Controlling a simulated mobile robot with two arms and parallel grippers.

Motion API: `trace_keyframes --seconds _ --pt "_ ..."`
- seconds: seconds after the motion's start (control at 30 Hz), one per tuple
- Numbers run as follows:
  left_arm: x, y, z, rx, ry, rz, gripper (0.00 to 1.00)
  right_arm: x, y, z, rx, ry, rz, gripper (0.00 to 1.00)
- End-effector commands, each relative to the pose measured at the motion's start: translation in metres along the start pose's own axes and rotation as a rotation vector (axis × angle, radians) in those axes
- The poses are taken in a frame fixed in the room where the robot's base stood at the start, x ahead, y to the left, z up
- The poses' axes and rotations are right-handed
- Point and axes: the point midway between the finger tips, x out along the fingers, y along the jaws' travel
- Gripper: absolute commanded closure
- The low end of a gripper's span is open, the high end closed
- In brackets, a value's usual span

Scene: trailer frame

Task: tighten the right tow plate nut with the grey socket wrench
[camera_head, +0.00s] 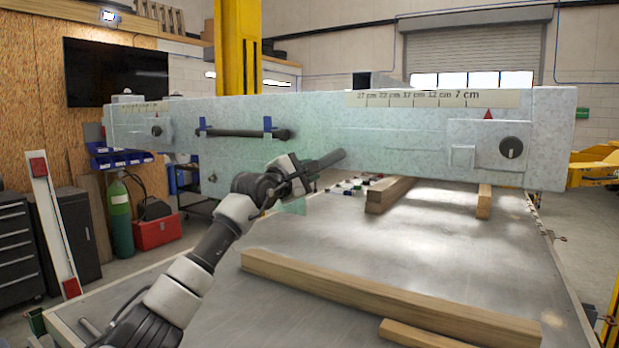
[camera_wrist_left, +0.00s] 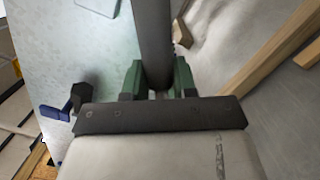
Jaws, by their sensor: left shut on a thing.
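My left gripper (camera_head: 298,182) is shut on the grey socket wrench (camera_head: 328,159), in front of the middle of the trailer frame (camera_head: 400,125). The wrench points right, toward the frame's right part, apart from the nut. In the left wrist view, the green fingers (camera_wrist_left: 158,85) clasp the dark grey shaft of the wrench (camera_wrist_left: 154,35). The right tow plate nut (camera_head: 511,148) is a dark round piece on the frame's right end, below a red triangle (camera_head: 488,114). A similar dark nut (camera_head: 156,131) sits at the left end. My right gripper is not in view.
Wooden beams (camera_head: 380,299) lie on the grey table (camera_head: 330,235) below. A distance scale (camera_head: 430,98) runs along the frame's top. Space before the right nut is clear.

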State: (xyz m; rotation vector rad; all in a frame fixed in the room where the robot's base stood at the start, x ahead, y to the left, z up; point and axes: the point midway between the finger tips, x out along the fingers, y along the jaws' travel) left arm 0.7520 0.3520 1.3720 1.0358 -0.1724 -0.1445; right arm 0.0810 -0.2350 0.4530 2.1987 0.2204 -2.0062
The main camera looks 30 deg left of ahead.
Motion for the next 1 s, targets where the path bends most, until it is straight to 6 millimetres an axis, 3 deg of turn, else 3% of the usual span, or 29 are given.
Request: trace_keyframes --seconds 0.2,0.5,0.8,1.0 --pt "0.000 -0.001 0.000 0.015 -0.002 0.000 1.00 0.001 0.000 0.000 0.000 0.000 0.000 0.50" --pt "-0.001 -0.019 -0.001 0.152 -0.002 -0.020 1.00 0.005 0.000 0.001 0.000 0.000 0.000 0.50" --pt "0.000 -0.021 -0.002 0.170 -0.001 -0.023 1.00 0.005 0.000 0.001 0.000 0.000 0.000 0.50" --pt "-0.001 -0.034 -0.005 0.270 -0.001 -0.037 1.00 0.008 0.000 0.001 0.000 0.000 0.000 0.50"
